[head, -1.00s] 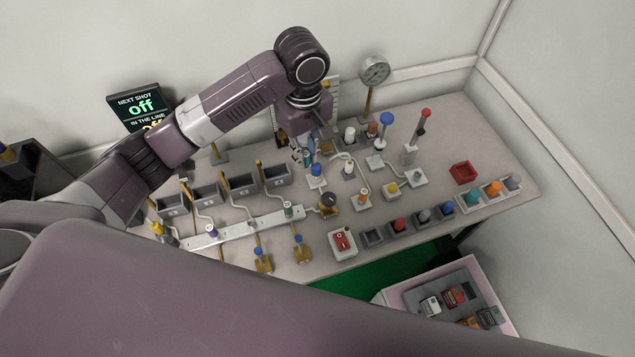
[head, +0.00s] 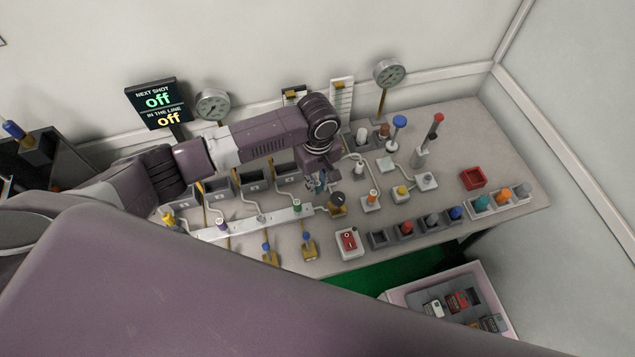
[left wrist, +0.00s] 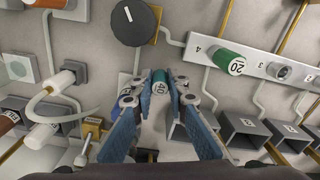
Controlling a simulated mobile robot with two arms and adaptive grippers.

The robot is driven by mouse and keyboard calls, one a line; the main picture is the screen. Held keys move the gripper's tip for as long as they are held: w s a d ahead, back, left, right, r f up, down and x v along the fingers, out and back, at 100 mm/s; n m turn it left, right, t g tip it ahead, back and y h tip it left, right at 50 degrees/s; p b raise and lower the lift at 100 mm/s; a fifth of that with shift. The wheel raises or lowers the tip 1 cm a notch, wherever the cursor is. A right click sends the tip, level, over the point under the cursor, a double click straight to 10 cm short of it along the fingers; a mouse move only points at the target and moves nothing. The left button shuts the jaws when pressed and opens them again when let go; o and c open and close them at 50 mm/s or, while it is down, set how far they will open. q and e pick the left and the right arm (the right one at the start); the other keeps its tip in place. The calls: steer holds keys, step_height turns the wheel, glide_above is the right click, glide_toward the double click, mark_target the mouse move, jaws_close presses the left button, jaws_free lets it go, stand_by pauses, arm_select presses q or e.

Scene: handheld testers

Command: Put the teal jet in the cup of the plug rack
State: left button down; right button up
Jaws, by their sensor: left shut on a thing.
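My left gripper (head: 317,183) is over the middle of the table, just left of the dark round knob (head: 337,200). In the left wrist view its two fingers (left wrist: 160,100) are closed on a green-teal cylinder marked 40 (left wrist: 160,80), the teal jet. A blue-banded white piece (left wrist: 125,98) is close beside one finger. At the right of the table stand a grey rack (head: 378,239) with an empty left cup and red, grey and blue plugs, and a rack (head: 502,206) with teal, orange and grey plugs. My right gripper is out of view.
A numbered white manifold strip (head: 262,217) runs to the left and carries a green piece marked 20 (left wrist: 229,61). Grey bins (head: 253,180) stand behind it. A sign (head: 158,105) stands behind.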

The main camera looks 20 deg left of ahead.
arm_select(q)
steer(key=shift+f, duration=0.1)
steer(key=c, duration=2.2)
jaws_free()
steer(key=shift+o, duration=0.2)
